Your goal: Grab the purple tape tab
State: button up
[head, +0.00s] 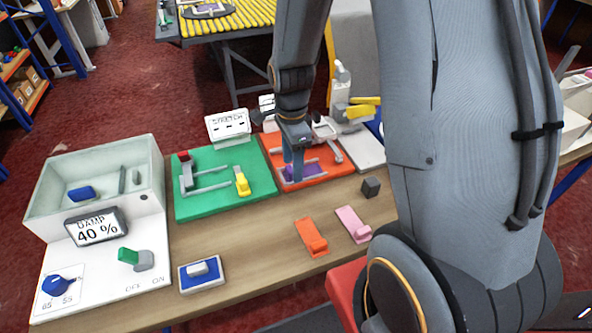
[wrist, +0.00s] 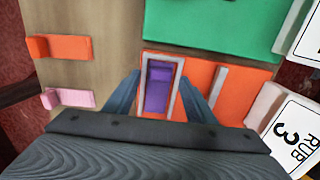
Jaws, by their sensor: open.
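The purple tape tab (wrist: 158,91) lies inside a pale frame on the orange board (wrist: 199,74). In the head view the purple piece (head: 300,172) shows partly behind my gripper on the orange board (head: 335,168). My gripper (wrist: 160,90) is open, with one blue-grey finger on each side of the tab in the wrist view. In the head view my gripper (head: 293,172) points down just over the tab. I cannot tell how far the fingertips are above the board.
A green board (head: 215,201) with a yellow piece (head: 242,183) lies to the left. Orange (head: 311,237) and pink (head: 353,225) pieces and a dark cube (head: 371,187) sit on the wooden table in front. A white damping basin (head: 150,190) stands far left.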

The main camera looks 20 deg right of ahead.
jog(key=shift+f, duration=0.25)
jog(key=c, duration=1.1)
jog(key=shift+r, duration=0.1)
